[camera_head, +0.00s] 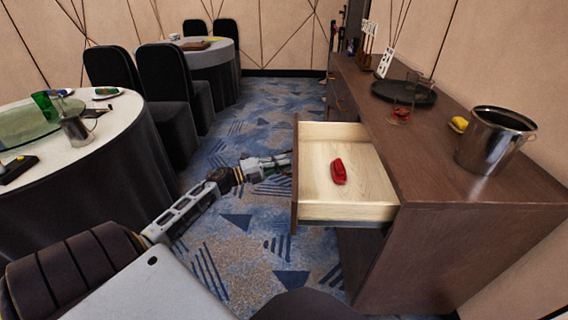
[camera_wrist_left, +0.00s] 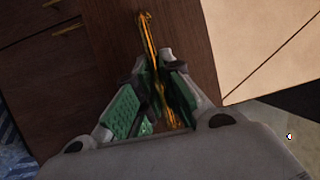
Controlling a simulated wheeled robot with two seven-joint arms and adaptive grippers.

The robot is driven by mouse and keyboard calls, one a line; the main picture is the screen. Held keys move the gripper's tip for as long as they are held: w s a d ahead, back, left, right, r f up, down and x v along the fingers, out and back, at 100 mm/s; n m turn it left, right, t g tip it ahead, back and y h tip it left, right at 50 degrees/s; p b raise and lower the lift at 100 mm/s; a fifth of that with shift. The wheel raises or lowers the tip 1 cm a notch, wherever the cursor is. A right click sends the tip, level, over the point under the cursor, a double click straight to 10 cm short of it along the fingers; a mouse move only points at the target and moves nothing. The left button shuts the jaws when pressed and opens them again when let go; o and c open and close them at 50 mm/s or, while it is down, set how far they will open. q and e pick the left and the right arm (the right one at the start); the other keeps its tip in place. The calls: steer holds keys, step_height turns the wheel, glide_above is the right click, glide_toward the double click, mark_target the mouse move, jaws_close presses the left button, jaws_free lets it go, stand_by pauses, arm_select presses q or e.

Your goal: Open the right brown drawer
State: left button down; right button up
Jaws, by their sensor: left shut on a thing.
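The right brown drawer (camera_head: 350,212) stands pulled well out of the brown cabinet in the head view, its pale wooden inside showing. A red object (camera_head: 338,172) lies on its floor. My left gripper (camera_head: 284,160) is at the outer side of the drawer front (camera_head: 296,190), partly hidden behind it. In the left wrist view, the green-padded fingers (camera_wrist_left: 160,85) are shut on a brass handle (camera_wrist_left: 148,35), whose upper end sticks out beyond them against the brown front. The handle is hidden in the head view. My right gripper is in neither view.
The cabinet top (camera_head: 425,150) holds a metal bucket (camera_head: 494,140), a yellow item (camera_head: 458,124), a dark round tray (camera_head: 403,92) and glasses. A round table (camera_head: 110,125) with dark chairs stands at the left. Patterned carpet (camera_head: 240,225) is clear between table and drawer.

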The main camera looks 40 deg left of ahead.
arm_select(q)
steer(key=c, duration=1.5)
jaws_free()
steer(key=shift+c, duration=0.2)
steer(key=shift+s+a, duration=0.15)
steer(key=v, duration=1.1)
steer(key=shift+s+a, duration=0.2)
steer(key=shift+s, duration=0.05)
steer(key=shift+w+d+f, duration=0.1)
steer(key=shift+f, duration=0.05)
